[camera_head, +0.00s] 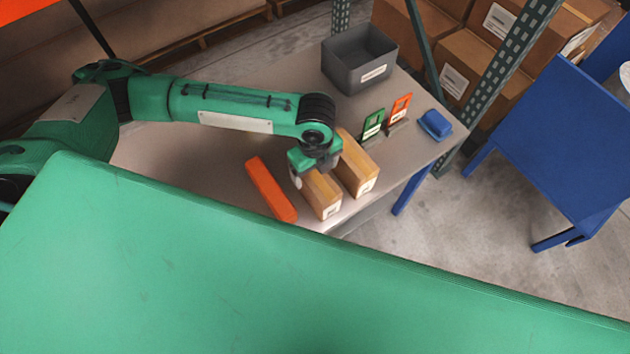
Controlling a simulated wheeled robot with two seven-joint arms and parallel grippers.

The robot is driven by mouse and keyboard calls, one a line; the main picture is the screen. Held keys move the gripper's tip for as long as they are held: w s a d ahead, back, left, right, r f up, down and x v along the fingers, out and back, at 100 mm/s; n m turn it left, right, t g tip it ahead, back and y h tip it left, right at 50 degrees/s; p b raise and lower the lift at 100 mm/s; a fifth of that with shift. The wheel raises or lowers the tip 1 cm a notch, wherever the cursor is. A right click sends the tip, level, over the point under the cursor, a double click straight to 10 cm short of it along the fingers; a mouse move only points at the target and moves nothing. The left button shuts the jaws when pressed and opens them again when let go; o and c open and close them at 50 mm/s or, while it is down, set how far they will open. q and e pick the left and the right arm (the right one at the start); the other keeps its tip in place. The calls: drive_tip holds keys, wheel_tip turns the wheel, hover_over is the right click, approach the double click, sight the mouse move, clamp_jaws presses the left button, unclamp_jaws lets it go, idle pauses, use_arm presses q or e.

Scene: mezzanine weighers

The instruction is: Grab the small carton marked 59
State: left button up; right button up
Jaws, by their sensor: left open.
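Two small brown cartons stand side by side on the grey table (215,165). The nearer carton (322,197) has a white label low on its front end. The farther carton (360,168) is a little to the right and also bears a small label. The print is too small to read, so I cannot tell which is marked 59. My left gripper (312,176) points down over the rear part of the nearer carton, open. Its wrist hides part of the cartons, and I cannot tell whether the fingers touch one. My right gripper is not in view.
An orange box (270,190) lies just left of the nearer carton. Behind stand a grey bin (338,72), a green card (373,124), an orange card (399,108) and a blue object (435,125). A blue table (560,145) stands right. A rack upright (505,62) rises behind.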

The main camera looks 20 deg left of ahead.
use_arm(q)
drive_tip(key=shift+f, duration=0.25)
drive_tip(key=shift+f+p, duration=0.35)
wheel_tip(320, 180, down, 4)
drive_tip(key=shift+s+a+r+p, duration=0.1)
drive_tip(key=shift+r+p, duration=0.1)
drive_tip(key=shift+p, duration=0.4)
drive_tip(key=shift+f, duration=0.35)
drive_tip(key=c, duration=1.4)
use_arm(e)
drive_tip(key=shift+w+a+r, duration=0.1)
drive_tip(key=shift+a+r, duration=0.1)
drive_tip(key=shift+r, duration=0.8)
use_arm(q)
drive_tip(key=shift+r, duration=0.15)
